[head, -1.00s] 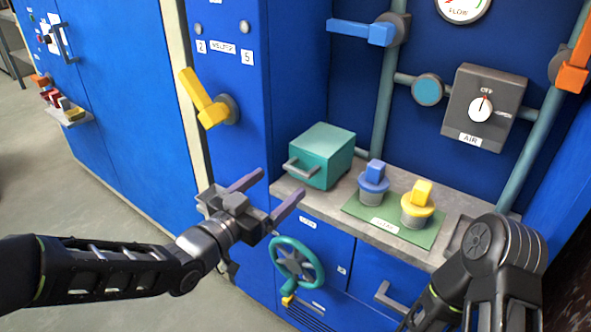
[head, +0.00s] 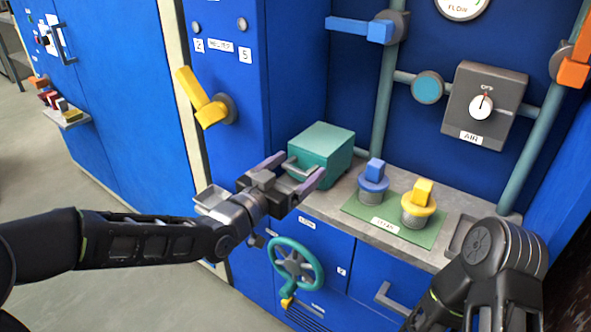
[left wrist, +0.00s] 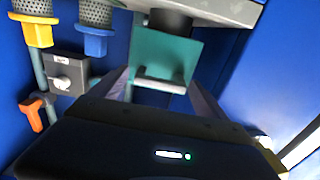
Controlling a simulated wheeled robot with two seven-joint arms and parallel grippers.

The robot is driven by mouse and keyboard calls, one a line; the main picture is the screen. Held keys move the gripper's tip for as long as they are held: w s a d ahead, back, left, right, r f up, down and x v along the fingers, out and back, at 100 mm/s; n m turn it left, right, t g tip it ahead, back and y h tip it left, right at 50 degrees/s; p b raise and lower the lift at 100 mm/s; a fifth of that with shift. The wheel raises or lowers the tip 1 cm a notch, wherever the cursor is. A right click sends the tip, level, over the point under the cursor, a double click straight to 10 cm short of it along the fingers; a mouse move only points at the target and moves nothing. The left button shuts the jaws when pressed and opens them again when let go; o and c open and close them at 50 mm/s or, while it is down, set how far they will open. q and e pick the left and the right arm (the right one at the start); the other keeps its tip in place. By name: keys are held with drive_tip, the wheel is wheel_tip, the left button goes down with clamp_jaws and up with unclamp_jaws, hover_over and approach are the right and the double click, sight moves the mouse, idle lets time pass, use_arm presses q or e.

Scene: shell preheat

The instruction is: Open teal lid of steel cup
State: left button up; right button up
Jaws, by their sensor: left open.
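A teal box-shaped lid (head: 327,143) with a grey bar handle (head: 291,168) on its front sits at the left end of the grey counter. In the left wrist view the teal lid (left wrist: 168,55) and its handle (left wrist: 160,86) lie ahead of my fingers, with a dark cylinder (left wrist: 170,20) against it. I cannot make out a steel cup for certain. My left gripper (head: 294,171) is open, its fingers on either side of the handle; I cannot tell whether they touch it. My right arm shows at the lower right, but its gripper is not visible.
A blue-topped piece (head: 374,178) and a yellow-topped piece (head: 419,203) stand on a green mat (head: 388,226) right of the lid. A teal handwheel (head: 296,263) is below the counter. A yellow lever (head: 203,100) sticks out at the left. Pipes run behind.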

use_arm(q)
drive_tip(key=shift+c, duration=0.2)
clamp_jaws()
idle(0.7)
